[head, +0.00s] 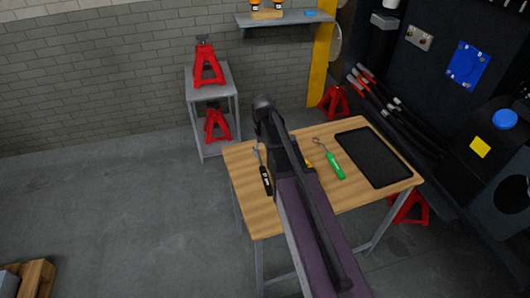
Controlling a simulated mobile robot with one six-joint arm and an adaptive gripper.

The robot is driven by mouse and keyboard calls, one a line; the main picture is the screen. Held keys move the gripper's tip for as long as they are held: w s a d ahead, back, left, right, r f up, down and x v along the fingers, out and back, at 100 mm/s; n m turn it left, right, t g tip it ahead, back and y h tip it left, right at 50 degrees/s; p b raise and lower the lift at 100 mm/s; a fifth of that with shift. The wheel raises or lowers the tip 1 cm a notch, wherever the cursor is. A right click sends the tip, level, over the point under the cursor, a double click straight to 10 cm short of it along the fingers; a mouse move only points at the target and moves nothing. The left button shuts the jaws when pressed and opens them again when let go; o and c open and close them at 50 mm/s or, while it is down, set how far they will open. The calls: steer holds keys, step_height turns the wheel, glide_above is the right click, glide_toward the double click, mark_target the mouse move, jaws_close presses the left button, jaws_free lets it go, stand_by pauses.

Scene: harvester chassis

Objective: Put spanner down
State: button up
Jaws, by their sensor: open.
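A wooden-topped workbench (244,215) stands ahead in the head view. A tool with a green handle and a ring-like metal head (335,165) lies on it, right of my arm. A tool with a black handle and a small silver head (265,180) lies left of my arm. I cannot tell for sure which of the two is the spanner. Both lie apart from each other. My arm reaches over the middle of the bench and covers part of its top. My gripper cannot be made out; the arm hides that area.
A black tray (373,157) lies on the bench's right side. A small yellow object (308,163) is partly hidden beside my arm. A grey shelf stand (214,80) with red jack stands (208,68) is behind. The dark harvester chassis (440,100) stands right.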

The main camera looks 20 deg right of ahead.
steer(key=shift+r, duration=0.4)
stand_by(0.4)
steer(key=s+a+t, duration=0.1)
steer(key=s+a, duration=0.1)
steer(key=s, duration=1.3)
steer(key=shift+s, duration=0.15)
steer(key=shift+f, duration=0.1)
stand_by(1.1)
steer(key=shift+o, duration=0.5)
steer(key=w+d, duration=0.2)
steer(key=w, duration=1.3)
steer(key=shift+r+p, duration=0.2)
steer(key=shift+p, duration=0.15)
steer(key=shift+f, duration=0.1)
